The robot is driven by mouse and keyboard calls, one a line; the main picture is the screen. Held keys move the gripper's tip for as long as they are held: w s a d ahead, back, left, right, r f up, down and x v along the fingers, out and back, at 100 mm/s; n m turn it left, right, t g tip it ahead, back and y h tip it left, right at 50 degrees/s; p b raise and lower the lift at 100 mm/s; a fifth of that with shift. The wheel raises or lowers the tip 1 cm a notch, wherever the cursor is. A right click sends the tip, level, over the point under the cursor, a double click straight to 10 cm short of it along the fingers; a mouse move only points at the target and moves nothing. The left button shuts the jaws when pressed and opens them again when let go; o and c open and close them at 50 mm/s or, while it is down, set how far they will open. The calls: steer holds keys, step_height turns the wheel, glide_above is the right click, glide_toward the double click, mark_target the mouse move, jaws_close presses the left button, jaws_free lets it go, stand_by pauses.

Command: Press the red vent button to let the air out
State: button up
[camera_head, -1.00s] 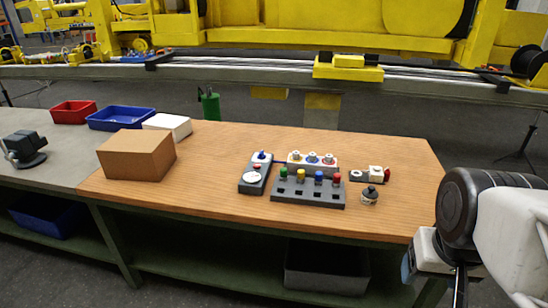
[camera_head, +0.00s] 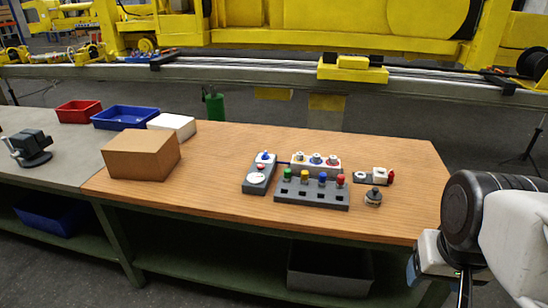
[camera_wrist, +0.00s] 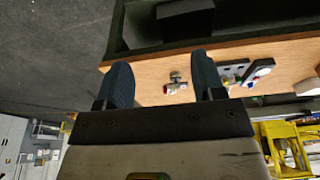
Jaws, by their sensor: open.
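A small red button (camera_head: 261,167) sits on a dark grey unit (camera_head: 255,188), between a blue-topped part and a round white dial (camera_head: 256,178). The unit stands mid-bench on the wooden top. Which red part is the vent button is not labelled; a red knob (camera_head: 391,176) also shows on a small white block at the right. My gripper (camera_wrist: 163,82) is open and empty in the wrist view, its two dark fingers apart above the bench edge. It is well away from the grey unit. In the head view my arm is at the right edge and the fingertips are unclear.
A dark rack (camera_head: 311,195) with coloured knobs stands beside the unit, before a white block (camera_head: 316,162) with several fittings. A small dark round part (camera_head: 373,197) stands to the right. A cardboard box (camera_head: 141,154) is at left. The wooden top (camera_head: 215,210) is clear between them.

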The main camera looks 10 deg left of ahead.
jaws_close()
stand_by(1.5)
